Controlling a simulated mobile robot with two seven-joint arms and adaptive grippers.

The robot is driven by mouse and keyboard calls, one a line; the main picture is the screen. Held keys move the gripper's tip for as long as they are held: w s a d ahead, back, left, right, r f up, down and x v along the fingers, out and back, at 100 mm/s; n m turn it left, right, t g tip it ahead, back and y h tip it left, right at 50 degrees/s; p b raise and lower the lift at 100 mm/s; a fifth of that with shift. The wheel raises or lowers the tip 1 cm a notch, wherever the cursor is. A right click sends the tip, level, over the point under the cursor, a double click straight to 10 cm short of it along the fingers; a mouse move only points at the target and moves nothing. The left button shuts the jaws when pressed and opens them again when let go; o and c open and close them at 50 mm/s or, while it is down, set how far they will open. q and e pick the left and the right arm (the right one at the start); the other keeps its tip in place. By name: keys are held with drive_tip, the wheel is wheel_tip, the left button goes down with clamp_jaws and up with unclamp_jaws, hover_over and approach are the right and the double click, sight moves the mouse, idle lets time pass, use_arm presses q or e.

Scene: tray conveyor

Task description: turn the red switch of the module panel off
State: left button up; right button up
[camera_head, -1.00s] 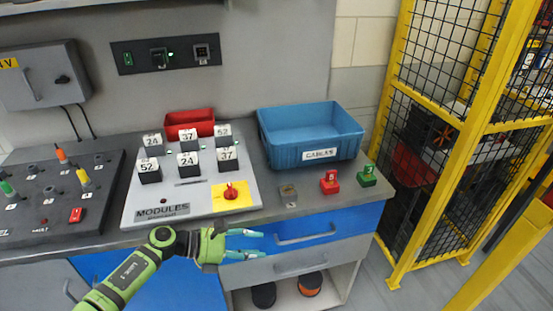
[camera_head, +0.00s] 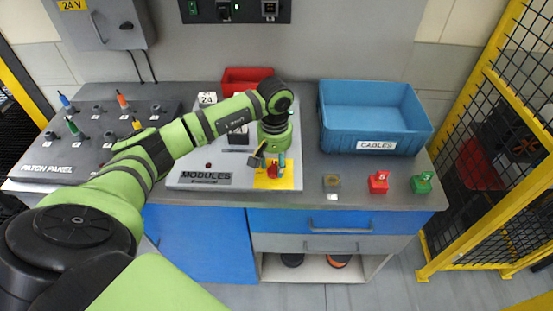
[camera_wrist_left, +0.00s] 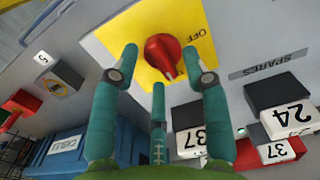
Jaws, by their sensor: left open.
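The red switch (camera_head: 272,171) sits on a yellow plate (camera_head: 290,181) at the front right of the pale module panel (camera_head: 225,164). In the left wrist view, the red knob (camera_wrist_left: 162,52) has its pointer towards the bottom of the picture. The word OFF is printed to its right, away from the pointer. My left gripper (camera_head: 271,162) is open over the switch. In the left wrist view, its fingers (camera_wrist_left: 161,62) stand around the knob, with gaps visible beside it. I cannot tell whether any finger touches it. My right gripper is not in view.
Numbered blocks, including a 24 block (camera_head: 207,98), stand on the panel, partly hidden by my arm. A patch panel (camera_head: 75,160) lies left. A blue cables bin (camera_head: 375,131), a red button box (camera_head: 378,182) and a green one (camera_head: 421,183) are to the right.

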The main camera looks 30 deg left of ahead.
use_arm(q)
drive_tip(key=shift+w+f, duration=0.1)
drive_tip(key=shift+f, duration=0.6)
clamp_jaws()
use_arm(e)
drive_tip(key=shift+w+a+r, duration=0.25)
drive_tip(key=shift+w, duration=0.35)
